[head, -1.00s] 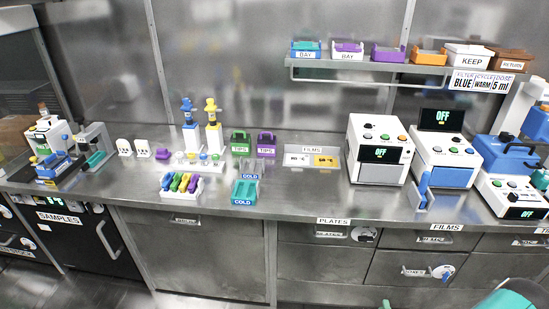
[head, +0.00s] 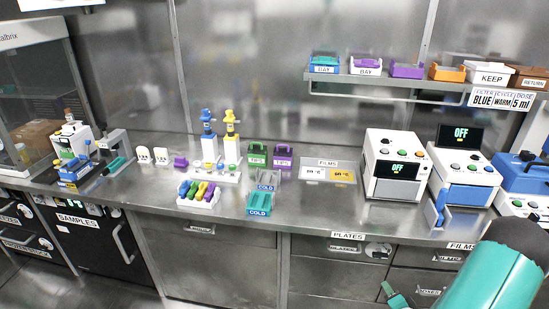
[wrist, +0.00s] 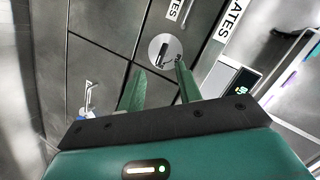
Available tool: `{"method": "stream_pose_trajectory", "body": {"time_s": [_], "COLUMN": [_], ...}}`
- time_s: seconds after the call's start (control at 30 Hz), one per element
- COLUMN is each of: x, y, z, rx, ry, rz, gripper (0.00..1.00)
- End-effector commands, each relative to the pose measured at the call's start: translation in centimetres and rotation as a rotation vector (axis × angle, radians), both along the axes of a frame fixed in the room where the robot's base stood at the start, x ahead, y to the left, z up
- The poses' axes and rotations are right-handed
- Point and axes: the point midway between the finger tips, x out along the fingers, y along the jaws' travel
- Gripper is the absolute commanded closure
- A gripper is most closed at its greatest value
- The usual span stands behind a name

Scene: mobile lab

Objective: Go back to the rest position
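My gripper (wrist: 160,78) shows in the wrist view with its two green fingers apart and nothing held between them. Past the fingertips are the grey drawer fronts below the bench, with a round white patch (wrist: 164,50) on one. In the head view my teal and black arm is at the lower right. A small green part of my gripper (head: 394,294) shows at the bottom edge, in front of the drawers and below the bench top.
The steel bench (head: 325,214) carries a tube rack (head: 199,193), a teal cold block (head: 260,205), a films tray (head: 328,172) and white machines (head: 392,165) at right. A shelf (head: 400,78) with several bins hangs above. The front edge near the drawers is close to my arm.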

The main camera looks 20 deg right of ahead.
Motion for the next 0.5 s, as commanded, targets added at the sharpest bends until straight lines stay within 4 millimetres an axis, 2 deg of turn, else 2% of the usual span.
{"method": "stream_pose_trajectory", "body": {"time_s": [0.03,0.27,0.37,0.5], "x": [1.5,6.3,8.0,9.9], "y": [0.0,1.3,2.6,5.2], "z": [1.7,7.8,10.9,15.3], "rx": [-0.053,-0.249,-0.326,-0.420], "ry": [0.051,0.295,0.382,0.489], "rz": [0.037,0.152,0.193,0.250], "gripper": [0.65,0.65,0.65,0.65]}}
